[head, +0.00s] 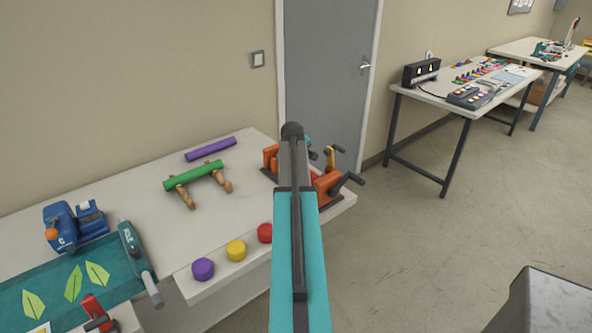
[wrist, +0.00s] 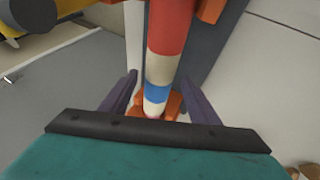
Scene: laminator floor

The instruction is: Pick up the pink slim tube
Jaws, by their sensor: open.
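No pink slim tube can be made out for certain in either view. In the wrist view a slim tube with red, white and blue bands (wrist: 158,68) runs down between the fingers of my gripper (wrist: 159,80). My gripper is open, with one finger on each side of it, and I cannot tell whether they touch it. Its lower end is by an orange part (wrist: 173,103), partly hidden by my gripper's dark palm. In the head view my own arm hides the gripper and part of the orange clamps (head: 327,187).
Purple, yellow and red discs (head: 236,250) line the front edge. A blue tape dispenser (head: 75,227) stands left. Open floor (head: 450,230) lies right.

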